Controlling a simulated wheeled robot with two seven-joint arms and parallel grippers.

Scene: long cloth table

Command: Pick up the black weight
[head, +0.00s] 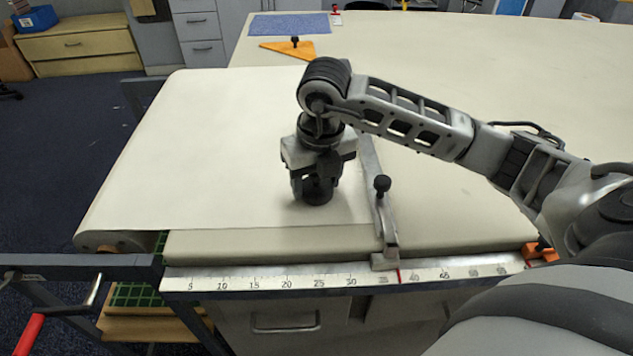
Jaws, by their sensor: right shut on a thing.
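The black weight (316,191) is a dark, round piece on the cream cloth near the table's front edge. My right gripper (314,178) comes down over it from above and is shut on it. The fingers and the wrist hide the weight's upper part. I cannot tell whether its base touches the cloth or is slightly raised. My left gripper is not in view.
A metal bar with a black knob (382,186) lies across the cloth just right of the weight. A numbered ruler (300,281) runs along the front edge. An orange triangle (287,49) and blue mat (290,24) lie at the back. The cloth to the left is clear.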

